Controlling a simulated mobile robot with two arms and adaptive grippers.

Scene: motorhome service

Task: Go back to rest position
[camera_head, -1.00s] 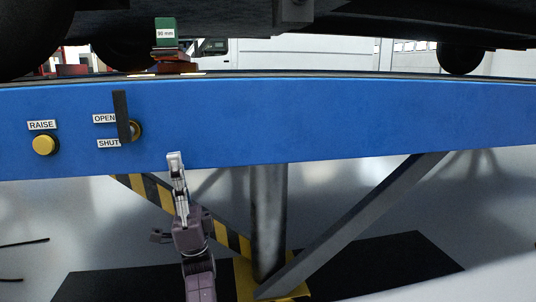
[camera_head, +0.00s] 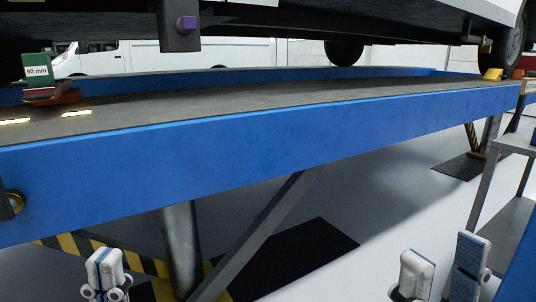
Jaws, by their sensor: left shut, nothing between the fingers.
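My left gripper (camera_head: 106,272) shows at the bottom left of the head view, fingers upright and together, with nothing between them. My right gripper (camera_head: 442,268) shows at the bottom right, its two fingers apart with an empty gap. Both are low in the view, in front of and below the blue lift beam (camera_head: 270,138), and look clear of it. My arms behind the fingers are mostly out of the picture.
A brass valve fitting (camera_head: 15,201) is cut off at the left edge. A green 90 mm block (camera_head: 37,74) sits on a red base on the runway (camera_head: 180,108). A grey-blue stand (camera_head: 485,190) is at right, close to my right gripper. A vehicle hangs overhead.

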